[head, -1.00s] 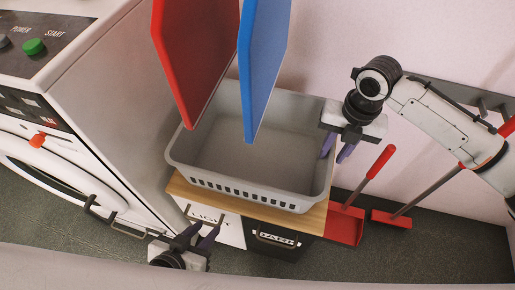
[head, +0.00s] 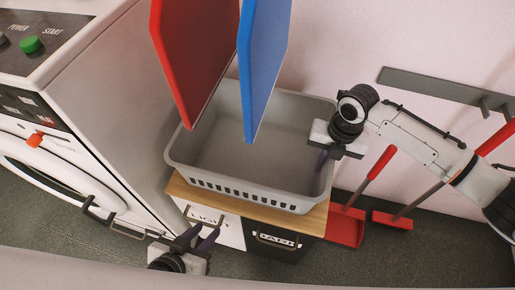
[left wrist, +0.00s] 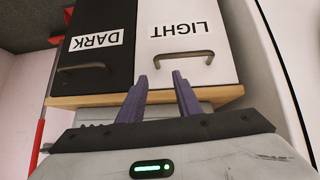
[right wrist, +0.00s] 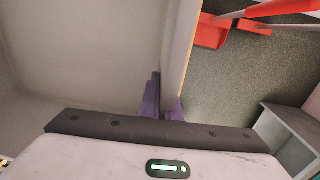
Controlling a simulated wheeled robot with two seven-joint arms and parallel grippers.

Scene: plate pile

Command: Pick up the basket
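The grey plastic basket (head: 250,192) stands upright on the wooden top of a low cabinet. My right gripper (head: 324,158) is at the basket's right rim. In the right wrist view its fingers (right wrist: 163,102) are close together with the basket wall (right wrist: 182,45) between them, one finger inside and one outside, its tip hidden by the wall. My left gripper (head: 198,238) is open and empty, low in front of the cabinet and apart from the basket. In the left wrist view its fingers (left wrist: 160,95) spread before the cabinet's LIGHT front.
A red panel (head: 192,60) and a blue panel (head: 262,70) hang over the basket, hiding part of it. A white washing machine (head: 100,110) is close on the left. The cabinet (head: 285,214) has LIGHT and DARK fronts. A red dustpan (head: 345,226) and brush stand at right.

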